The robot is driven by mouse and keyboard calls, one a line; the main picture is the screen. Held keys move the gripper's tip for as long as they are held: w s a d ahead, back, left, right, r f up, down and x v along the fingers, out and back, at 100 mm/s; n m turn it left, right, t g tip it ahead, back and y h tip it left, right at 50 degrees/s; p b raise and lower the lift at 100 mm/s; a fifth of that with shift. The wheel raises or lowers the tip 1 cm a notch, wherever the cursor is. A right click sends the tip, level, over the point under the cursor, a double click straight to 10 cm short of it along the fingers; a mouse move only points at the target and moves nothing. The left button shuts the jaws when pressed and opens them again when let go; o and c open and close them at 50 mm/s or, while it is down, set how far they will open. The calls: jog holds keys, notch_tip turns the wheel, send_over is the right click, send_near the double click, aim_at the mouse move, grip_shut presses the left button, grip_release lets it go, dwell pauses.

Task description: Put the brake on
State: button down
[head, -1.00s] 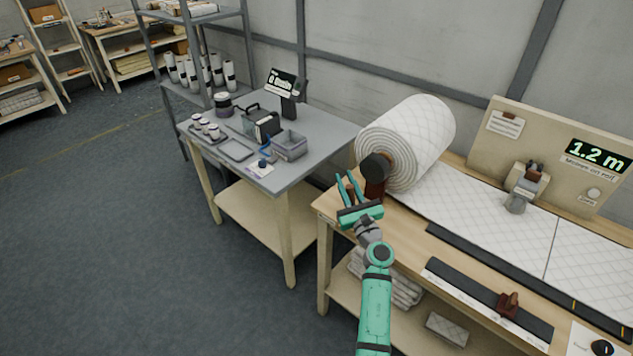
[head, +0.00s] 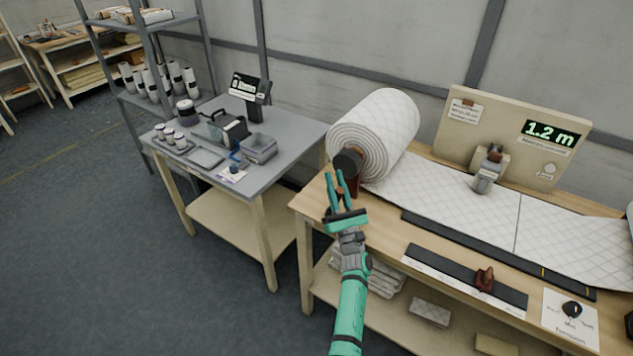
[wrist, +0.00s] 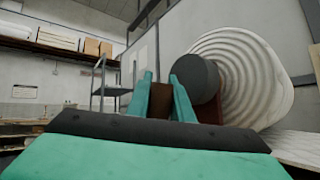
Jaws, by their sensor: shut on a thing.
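The large white quilted wadding roll (head: 385,125) sits at the left end of the wooden bench, with a dark round hub (head: 348,162) at its near end. A reddish-brown support (head: 353,187) stands below the hub. My gripper (head: 338,183) is upright in front of the hub at the bench's left edge. In the wrist view its two teal fingers (wrist: 163,95) are shut on a brown brake handle (wrist: 160,102). The hub (wrist: 198,78) and roll (wrist: 240,75) are just right of the fingers. The fingers hide part of the handle, and its brake position cannot be told.
Wadding (head: 450,200) runs along the bench under a grey device (head: 488,170). A board display (head: 551,134) reads 1.2 m. A dark strip with a brown knob (head: 485,279) lies in front. A grey table (head: 290,128) with trays stands left; open floor lies beyond.

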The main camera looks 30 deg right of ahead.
jog(key=shift+s+h, duration=0.1)
jog(key=shift+h, duration=0.2)
jog(key=c, duration=1.6)
grip_release()
jog(key=shift+o, duration=0.2)
jog(key=s+a, duration=0.2)
jog(key=s, duration=1)
jog(key=shift+s+a+f, duration=0.3)
jog(key=shift+a+f, duration=0.05)
jog(key=shift+f, duration=0.05)
